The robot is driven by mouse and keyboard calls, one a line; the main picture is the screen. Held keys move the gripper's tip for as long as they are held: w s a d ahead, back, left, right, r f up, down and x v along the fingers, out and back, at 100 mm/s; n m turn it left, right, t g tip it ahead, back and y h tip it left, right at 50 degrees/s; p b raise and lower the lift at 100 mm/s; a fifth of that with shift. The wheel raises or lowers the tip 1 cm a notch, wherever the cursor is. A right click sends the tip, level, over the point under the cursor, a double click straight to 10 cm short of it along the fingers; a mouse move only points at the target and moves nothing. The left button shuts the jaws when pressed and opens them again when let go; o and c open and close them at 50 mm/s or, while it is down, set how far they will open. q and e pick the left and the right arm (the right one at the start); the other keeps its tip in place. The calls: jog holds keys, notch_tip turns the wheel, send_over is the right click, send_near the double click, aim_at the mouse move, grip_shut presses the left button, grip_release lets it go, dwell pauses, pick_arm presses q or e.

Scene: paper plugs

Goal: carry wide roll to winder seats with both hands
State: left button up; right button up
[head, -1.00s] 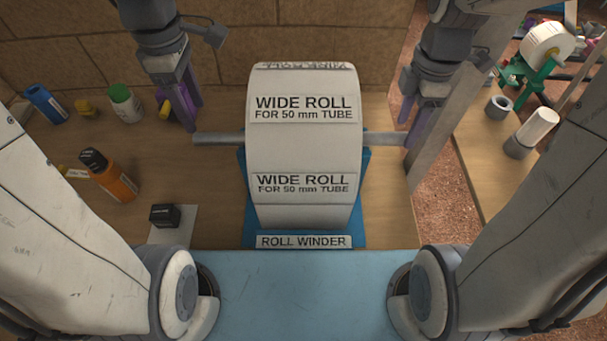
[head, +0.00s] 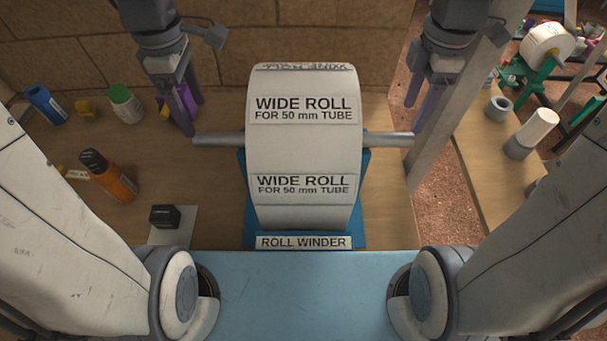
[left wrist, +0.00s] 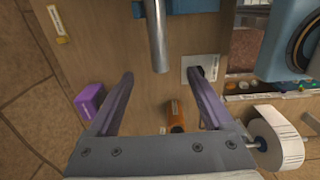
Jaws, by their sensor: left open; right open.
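The wide roll (head: 304,148) is a large white cylinder with printed labels. It sits upright over the blue roll winder (head: 250,222), with its grey bar (head: 218,139) sticking out on both sides. The roll hides the winder seats, so I cannot tell how the bar rests in them. My left gripper (head: 194,118) is open and empty by the left bar end. In the left wrist view the bar end (left wrist: 158,45) shows between the spread fingers (left wrist: 162,75). My right gripper (head: 415,120) is open, by the right bar end and apart from it.
An orange bottle (head: 115,182), a green-capped jar (head: 125,103), a blue container (head: 46,103) and a purple object (head: 182,98) stand on the left. A small black box (head: 165,216) is left of the winder. A green stand with a white roll (head: 547,42) is far right.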

notch_tip(320, 180, up, 7)
jog(key=p, duration=0.7)
jog(key=o, duration=0.3)
jog(key=shift+o, duration=0.2)
notch_tip(320, 180, up, 7)
jog(key=p, duration=0.6)
jog(key=shift+p, duration=0.4)
